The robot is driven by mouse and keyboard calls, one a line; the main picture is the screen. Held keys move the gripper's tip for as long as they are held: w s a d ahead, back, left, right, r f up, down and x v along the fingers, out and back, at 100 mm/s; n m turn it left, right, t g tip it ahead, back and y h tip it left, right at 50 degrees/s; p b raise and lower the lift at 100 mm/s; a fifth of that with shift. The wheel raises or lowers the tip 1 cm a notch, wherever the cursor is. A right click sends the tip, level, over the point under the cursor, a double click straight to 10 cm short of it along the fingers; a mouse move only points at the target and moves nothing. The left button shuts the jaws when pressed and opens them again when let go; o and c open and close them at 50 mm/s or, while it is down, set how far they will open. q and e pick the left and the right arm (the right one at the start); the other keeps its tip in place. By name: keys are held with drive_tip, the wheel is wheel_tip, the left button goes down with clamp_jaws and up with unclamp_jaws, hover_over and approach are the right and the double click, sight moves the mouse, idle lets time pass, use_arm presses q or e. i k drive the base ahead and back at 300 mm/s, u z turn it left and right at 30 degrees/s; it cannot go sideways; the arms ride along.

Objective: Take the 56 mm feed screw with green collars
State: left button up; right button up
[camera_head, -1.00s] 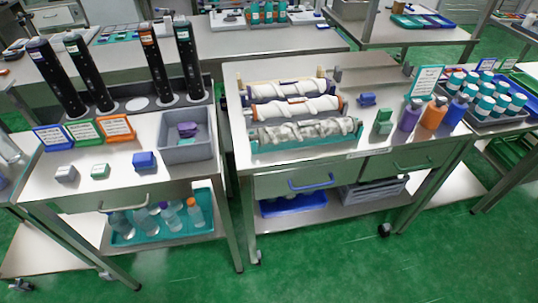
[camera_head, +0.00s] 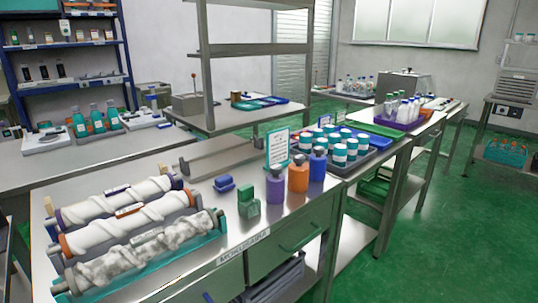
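Three pale feed screws lie side by side on the steel table at the lower left. The back screw (camera_head: 105,204) has purple collars at its ends. The middle screw (camera_head: 115,229) has orange collars. The front screw (camera_head: 135,256) is mottled grey-white and rests in a teal-green cradle (camera_head: 207,251); its ends look grey, and I cannot tell whether it has green collars. Each screw carries a small label too small to read, so I cannot read a size. Neither of my grippers is in view.
A teal-framed sign (camera_head: 278,149) and a tray of white-and-teal jars (camera_head: 338,154) stand behind. Green floor lies open at the right.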

sight(100, 271)
drive_tip(key=k, duration=0.6)
drive_tip(key=u, duration=0.8)
drive_tip(key=i, duration=1.2)
drive_tip(key=z, duration=0.3)
